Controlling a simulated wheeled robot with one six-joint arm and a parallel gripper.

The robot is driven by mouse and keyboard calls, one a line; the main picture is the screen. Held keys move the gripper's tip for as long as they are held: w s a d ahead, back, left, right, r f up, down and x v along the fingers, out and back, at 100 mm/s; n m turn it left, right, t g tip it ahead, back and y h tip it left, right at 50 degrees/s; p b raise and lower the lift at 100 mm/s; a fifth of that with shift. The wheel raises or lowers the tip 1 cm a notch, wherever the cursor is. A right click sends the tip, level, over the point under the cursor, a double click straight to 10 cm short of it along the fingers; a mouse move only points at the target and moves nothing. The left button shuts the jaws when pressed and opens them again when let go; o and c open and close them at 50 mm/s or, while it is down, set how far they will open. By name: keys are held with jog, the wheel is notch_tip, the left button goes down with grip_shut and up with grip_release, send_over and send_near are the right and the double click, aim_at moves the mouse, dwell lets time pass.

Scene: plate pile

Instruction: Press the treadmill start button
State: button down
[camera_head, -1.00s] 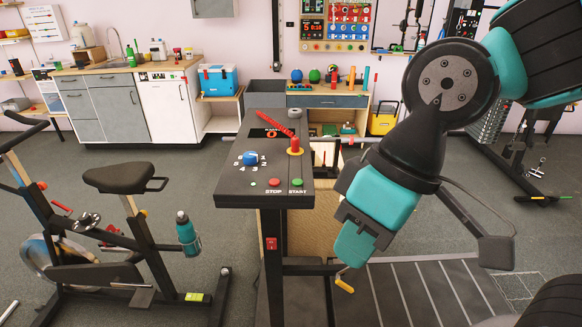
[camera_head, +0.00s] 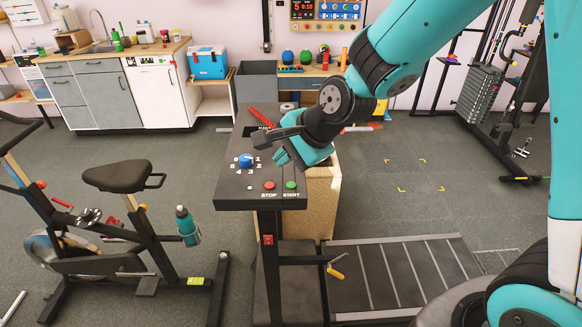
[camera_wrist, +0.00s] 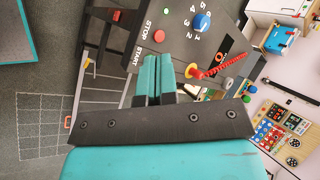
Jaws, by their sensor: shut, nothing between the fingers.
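The treadmill console (camera_head: 235,190) is a dark panel on a post. Its green start button (camera_head: 291,185) is at the front right corner, with the START label below it. The red stop button (camera_head: 269,185) is just left of it and also shows in the wrist view (camera_wrist: 158,36). My gripper (camera_head: 281,157) is over the right part of the console, behind the start button and apart from it in the picture. In the wrist view my teal fingers (camera_wrist: 158,60) are together and empty. They hide the start button there; its START label shows beside them.
An exercise bike (camera_head: 118,178) is to the left. The treadmill belt (camera_head: 410,272) lies at the right, and floor behind it is clear.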

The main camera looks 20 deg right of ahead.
aim_at(290, 186)
jog(key=w+d+f+m+t+h+p, duration=0.1)
jog(key=w+d+f+m+t+p, duration=0.1)
jog(key=w+m, duration=0.6)
jog(key=shift+d+f+m+t+p, duration=0.3)
jog(key=shift+d+m+t+p, duration=0.1)
jog(key=shift+d+m, duration=0.4)
jog(key=shift+s+d+f, duration=0.1)
jog(key=shift+f, duration=0.05)
notch_tip(290, 186, down, 9)
jog(key=b, duration=0.7)
jog(key=shift+r, duration=0.2)
dwell(0.6)
jog(key=shift+f+b, duration=0.35)
jog(key=shift+f+b, duration=0.3)
jog(key=shift+f, duration=0.1)
dwell(0.5)
dwell(0.3)
jog(key=shift+r+p, duration=0.65)
jog(key=shift+r, duration=0.15)
